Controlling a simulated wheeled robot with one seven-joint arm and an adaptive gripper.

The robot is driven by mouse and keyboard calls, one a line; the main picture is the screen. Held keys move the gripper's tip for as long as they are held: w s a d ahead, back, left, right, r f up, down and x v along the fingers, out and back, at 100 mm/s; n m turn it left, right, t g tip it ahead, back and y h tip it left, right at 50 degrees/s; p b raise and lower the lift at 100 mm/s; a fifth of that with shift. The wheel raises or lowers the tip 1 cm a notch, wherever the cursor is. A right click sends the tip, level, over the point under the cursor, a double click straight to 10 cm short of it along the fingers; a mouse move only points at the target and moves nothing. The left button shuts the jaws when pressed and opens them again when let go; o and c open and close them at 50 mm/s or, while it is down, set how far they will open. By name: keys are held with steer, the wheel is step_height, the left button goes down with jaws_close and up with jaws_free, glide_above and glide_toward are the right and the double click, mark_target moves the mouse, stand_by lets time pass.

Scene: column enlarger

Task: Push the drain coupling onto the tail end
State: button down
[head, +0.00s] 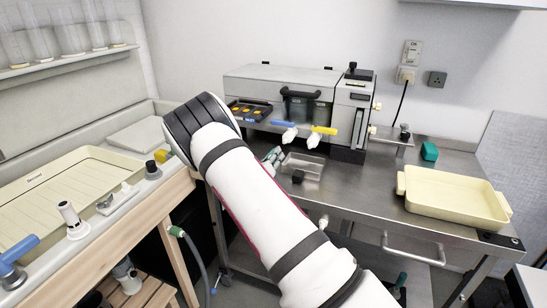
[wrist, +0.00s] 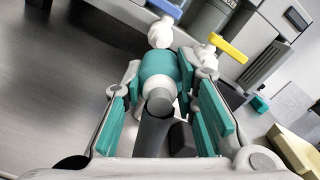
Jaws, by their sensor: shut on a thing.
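My gripper (wrist: 165,85) is shut on the drain coupling (wrist: 158,64), a teal sleeve with a white collar and a dark grey stub toward my wrist. In the head view my gripper (head: 272,158) is small and partly behind my arm, in front of the bench machine. A white valve tail (wrist: 160,34) under a blue lever (head: 283,124) sits straight beyond the coupling in the wrist view. The coupling's far end overlaps it in the picture; I cannot tell whether they touch. A second white tail (wrist: 203,54) with a yellow lever (head: 324,130) is to the right.
The grey machine (head: 260,88) stands on a steel bench (head: 370,190). A cream tray (head: 455,200) and a green block (head: 429,151) are at the right. A clear tray (head: 304,170) lies below the valves. A hose with a green end (head: 177,231) hangs at the left.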

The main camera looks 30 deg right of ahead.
mark_target(284, 142)
steer(key=shift+b+x, duration=1.3)
steer(key=shift+x, duration=1.7)
steer(key=shift+b+x, duration=0.6)
steer(key=shift+x, duration=1.1)
steer(key=shift+r, duration=0.1)
steer(key=c, duration=0.9)
jaws_free()
steer(key=shift+s+a, duration=0.25)
steer(key=shift+a, duration=0.05)
steer(key=shift+s+a+p, duration=0.4)
steer(key=shift+a+p, duration=0.15)
steer(key=shift+p, duration=0.15)
steer(key=shift+s+a+p, duration=0.4)
steer(key=shift+a, duration=0.1)
steer(key=shift+s+a, duration=0.25)
steer(key=shift+a, duration=0.05)
